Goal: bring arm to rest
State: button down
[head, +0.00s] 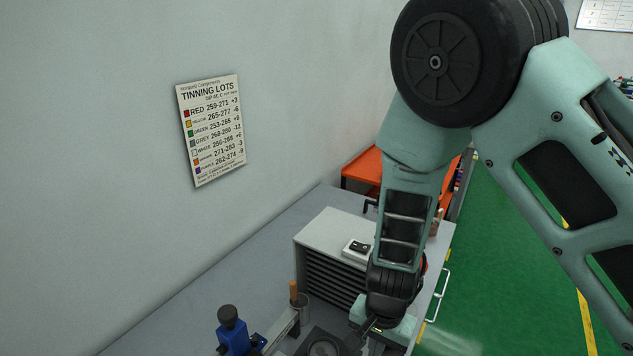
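My arm comes in from the right, with its teal links and black joint covers in front of the scene. It bends down over the workbench (215,265) in the head view. My gripper (385,330) is at the lower edge of the picture, in front of a light grey cabinet. Its fingers are mostly cut off or hidden, so I cannot tell whether it is open or holds anything.
The grey louvred cabinet (322,232) stands close behind my wrist, with a small device (355,250) on top. A blue fixture with a black knob (228,318) and a wooden-handled tool (294,291) are left of the gripper. An orange cart (364,166) stands behind; green floor (500,270) lies right.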

jog(key=s+a+r+n+g+y+b, duration=0.1)
jog(key=s+a+r+n+b, duration=0.2)
jog(key=s+r+n, duration=0.15)
jog(key=s+a+r+n+y+b, duration=0.1)
jog(key=s+a+r+n+b, duration=0.15)
jog(key=s+r, duration=0.2)
jog(key=s+d+r+n+t+h+b, duration=0.1)
jog(key=s+d+r+n+b, duration=0.3)
jog(key=s+n, duration=0.3)
jog(key=shift+d+r+n+h, duration=0.3)
jog(key=shift+d+r+n, duration=0.1)
jog(key=shift+d, duration=0.4)
dwell(0.5)
